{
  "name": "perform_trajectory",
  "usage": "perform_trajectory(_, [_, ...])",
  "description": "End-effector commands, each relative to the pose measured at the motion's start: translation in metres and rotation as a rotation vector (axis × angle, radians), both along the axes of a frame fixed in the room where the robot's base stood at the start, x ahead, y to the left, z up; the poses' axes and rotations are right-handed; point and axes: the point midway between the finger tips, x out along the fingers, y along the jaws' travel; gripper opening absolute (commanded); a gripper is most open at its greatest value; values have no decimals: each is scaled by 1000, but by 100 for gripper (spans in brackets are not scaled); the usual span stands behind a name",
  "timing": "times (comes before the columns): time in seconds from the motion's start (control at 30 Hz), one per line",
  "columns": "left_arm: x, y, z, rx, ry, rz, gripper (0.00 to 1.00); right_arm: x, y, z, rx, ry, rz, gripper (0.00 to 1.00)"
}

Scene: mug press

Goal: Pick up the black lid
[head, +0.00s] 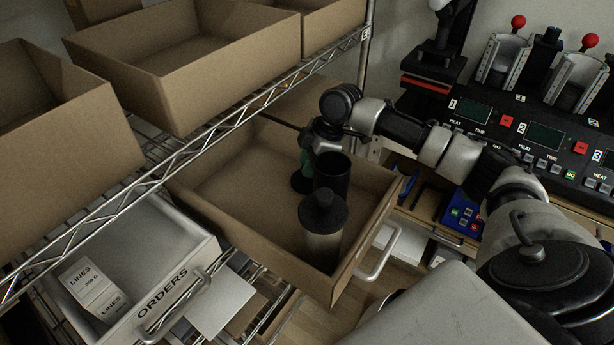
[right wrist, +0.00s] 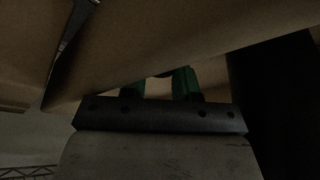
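A black lid with a round knob (head: 324,206) sits on a grey cylinder (head: 322,248) in the open cardboard drawer. A plain black cylinder (head: 332,176) stands just behind it. My right gripper (head: 304,163) reaches down into the drawer behind and left of these. A small dark thing (head: 301,183) shows below its green fingers; I cannot tell what it is. In the right wrist view the green fingers (right wrist: 165,83) stand apart, but their tips are hidden behind a brown surface, and what lies between them is unclear. My left gripper is not in view.
The cardboard drawer's walls (head: 262,245) surround the cylinders. A wire shelf (head: 235,95) with cardboard boxes (head: 190,85) hangs above left. A white ORDERS bin (head: 190,250) stands lower left. The press control panel (head: 540,140) is at right.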

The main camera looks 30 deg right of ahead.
Motion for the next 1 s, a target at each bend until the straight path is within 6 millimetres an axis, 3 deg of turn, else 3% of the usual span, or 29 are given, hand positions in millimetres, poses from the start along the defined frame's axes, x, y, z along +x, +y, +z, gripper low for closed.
perform_trajectory(0.47, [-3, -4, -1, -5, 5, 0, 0, 0, 0, 3, 1, -1, 0, 7])
perform_trajectory(0.73, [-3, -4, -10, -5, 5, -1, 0, 1, 0, 30, 1, -4, 1, 7])
perform_trajectory(0.8, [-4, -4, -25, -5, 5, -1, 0, -2, -5, 18, 79, -28, -5, 7])
perform_trajectory(1.0, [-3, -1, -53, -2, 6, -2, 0, -5, -12, 16, 287, -116, -4, 7])
